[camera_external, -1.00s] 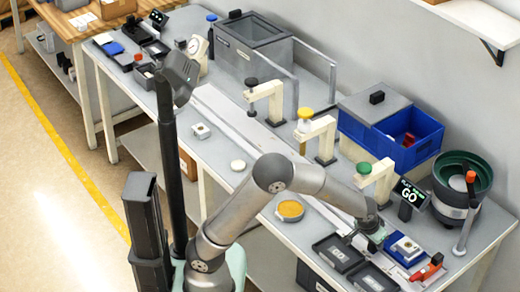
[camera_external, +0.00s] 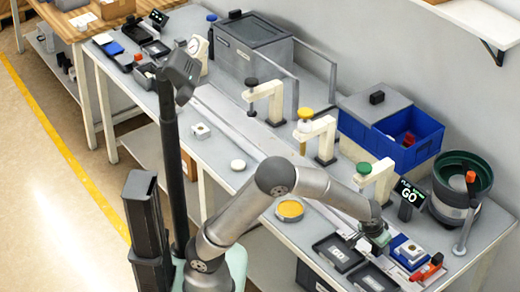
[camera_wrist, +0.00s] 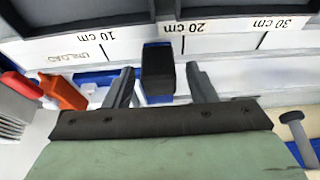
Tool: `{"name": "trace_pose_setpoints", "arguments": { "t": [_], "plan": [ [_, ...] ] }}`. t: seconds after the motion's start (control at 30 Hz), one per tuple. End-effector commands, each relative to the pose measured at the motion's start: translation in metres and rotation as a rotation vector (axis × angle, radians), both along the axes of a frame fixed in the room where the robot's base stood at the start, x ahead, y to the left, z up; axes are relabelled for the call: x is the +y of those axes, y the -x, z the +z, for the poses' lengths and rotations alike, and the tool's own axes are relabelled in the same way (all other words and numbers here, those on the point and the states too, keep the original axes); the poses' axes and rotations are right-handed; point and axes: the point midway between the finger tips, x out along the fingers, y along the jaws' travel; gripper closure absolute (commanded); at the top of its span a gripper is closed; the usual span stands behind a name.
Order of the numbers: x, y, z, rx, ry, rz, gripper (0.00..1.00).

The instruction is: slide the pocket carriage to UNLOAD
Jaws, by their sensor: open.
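In the wrist view, a ruler strip (camera_wrist: 50,50) carries UNLOAD at the left and 10, 20 and 30 cm marks to its right. A black upright block (camera_wrist: 158,75) with a blue edge stands in front of it near the middle; it looks like the pocket carriage's grip. My gripper (camera_wrist: 161,88) is open, one finger on each side of this block, with visible gaps. In the external view my gripper (camera_external: 374,238) is low over the rail at the front right. A blue holder (camera_external: 399,244) with a pale part sits just right of it. The carriage's body is mostly hidden.
A red-orange clamp (camera_external: 428,268) lies beyond the blue holder and also shows in the wrist view (camera_wrist: 62,90). Black trays (camera_external: 338,252) lie in front. A green-capped post (camera_external: 375,172), a GO display (camera_external: 409,197) and a bowl feeder (camera_external: 458,185) stand behind.

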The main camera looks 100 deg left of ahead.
Motion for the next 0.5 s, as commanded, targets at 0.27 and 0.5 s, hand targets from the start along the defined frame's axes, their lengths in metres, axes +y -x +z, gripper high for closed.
{"name": "trace_pose_setpoints", "arguments": {
  "t": [0.27, 0.5],
  "plan": [
    [-0.009, 0.007, 0.029, -0.005, 0.0, -0.002, 0.49],
    [-0.024, 0.024, 0.084, -0.005, 0.001, -0.004, 0.49]
  ]
}}
